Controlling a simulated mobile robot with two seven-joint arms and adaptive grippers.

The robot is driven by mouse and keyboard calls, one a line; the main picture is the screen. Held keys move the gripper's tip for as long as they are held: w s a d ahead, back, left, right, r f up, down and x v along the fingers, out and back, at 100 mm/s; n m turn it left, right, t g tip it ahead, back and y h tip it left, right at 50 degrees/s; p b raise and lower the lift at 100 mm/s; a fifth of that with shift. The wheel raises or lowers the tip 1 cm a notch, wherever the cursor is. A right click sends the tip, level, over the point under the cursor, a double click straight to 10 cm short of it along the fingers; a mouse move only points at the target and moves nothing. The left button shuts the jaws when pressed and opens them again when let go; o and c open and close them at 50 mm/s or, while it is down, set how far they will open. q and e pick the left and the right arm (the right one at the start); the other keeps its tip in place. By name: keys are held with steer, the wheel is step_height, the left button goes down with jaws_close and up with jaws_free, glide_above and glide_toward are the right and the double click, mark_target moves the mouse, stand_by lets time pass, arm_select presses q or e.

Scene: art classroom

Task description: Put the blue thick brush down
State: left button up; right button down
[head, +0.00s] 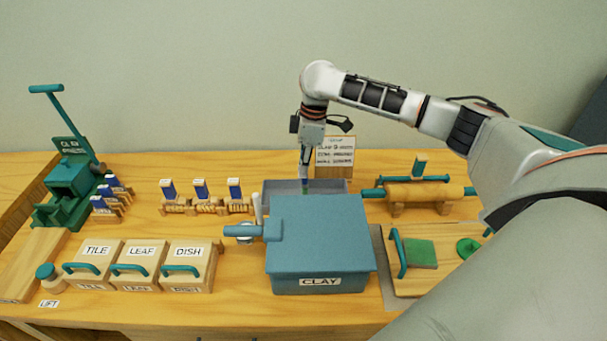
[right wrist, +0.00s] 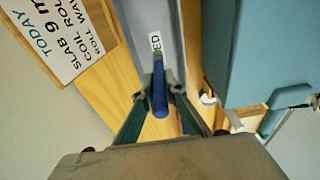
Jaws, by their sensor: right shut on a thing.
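My right gripper (head: 305,172) reaches down behind the blue CLAY box, over the grey tray (head: 277,187). In the right wrist view the gripper (right wrist: 159,88) is shut on the blue thick brush (right wrist: 160,98), whose blue handle lies between the green fingers. The brush points toward the grey tray (right wrist: 180,30), near a white label ending in "ED". In the head view only a small dark blue-green bit shows below the fingertips, and the CLAY box hides part of the tray. I cannot tell whether the brush touches the tray. My left gripper is not in view.
The blue CLAY box (head: 318,240) stands directly in front of the tray. A sign (head: 335,155) stands behind it. A rolling pin (head: 418,192) lies to the right. Blue-and-white pieces on wooden stands (head: 200,205) and labelled wooden boxes (head: 140,260) are on the left.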

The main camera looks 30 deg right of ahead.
step_height(320, 180, down, 2)
steer(key=shift+f, duration=0.25)
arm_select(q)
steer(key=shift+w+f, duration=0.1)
arm_select(e)
steer(key=shift+p, duration=0.35)
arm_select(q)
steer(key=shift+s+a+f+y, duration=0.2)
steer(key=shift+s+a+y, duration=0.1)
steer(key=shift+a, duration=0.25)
arm_select(e)
steer(key=c, duration=2.1)
jaws_free()
steer(key=shift+f, duration=0.1)
